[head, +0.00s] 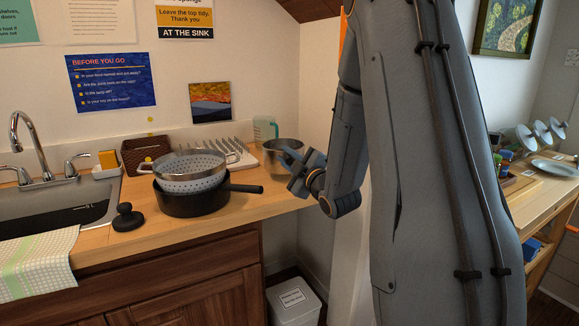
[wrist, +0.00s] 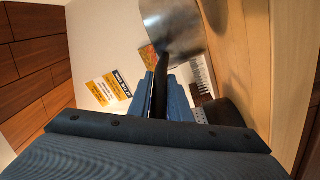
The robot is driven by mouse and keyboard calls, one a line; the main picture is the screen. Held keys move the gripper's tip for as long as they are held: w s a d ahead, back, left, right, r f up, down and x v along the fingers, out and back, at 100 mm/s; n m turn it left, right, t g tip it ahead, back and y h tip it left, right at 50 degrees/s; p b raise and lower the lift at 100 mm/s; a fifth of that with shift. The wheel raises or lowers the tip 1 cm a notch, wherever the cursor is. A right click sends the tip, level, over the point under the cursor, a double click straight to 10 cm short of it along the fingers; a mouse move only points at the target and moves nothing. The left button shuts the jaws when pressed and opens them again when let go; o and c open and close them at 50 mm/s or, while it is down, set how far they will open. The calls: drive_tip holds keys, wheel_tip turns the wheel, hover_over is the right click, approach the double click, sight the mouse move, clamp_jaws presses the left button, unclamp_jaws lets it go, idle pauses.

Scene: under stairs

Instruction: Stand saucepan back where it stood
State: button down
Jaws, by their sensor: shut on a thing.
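The steel saucepan (head: 284,146) is at the right end of the wooden counter, near the wall corner. My gripper (head: 291,163) is at its near right side. In the wrist view the saucepan's bare metal side (wrist: 172,22) is just beyond the fingertips. Its black handle (wrist: 161,72) lies between the blue fingers of my gripper (wrist: 160,85), which are shut on it. The pan looks upright in the head view. I cannot tell whether its base touches the counter. Its lower near side is partly hidden by my gripper.
A black frying pan (head: 190,204) with a steel colander (head: 190,181) in it stands left of the saucepan, handle pointing right. A white dish rack (head: 240,155) and greenish jug (head: 265,130) are behind. A black knob-topped object (head: 128,218) sits by the sink (head: 40,222).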

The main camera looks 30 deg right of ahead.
drive_tip(key=shift+d+f, duration=0.15)
drive_tip(key=shift+f, duration=1.4)
drive_tip(key=shift+f, duration=0.15)
drive_tip(key=c, duration=1.6)
unclamp_jaws()
drive_tip(key=shift+c, duration=0.2)
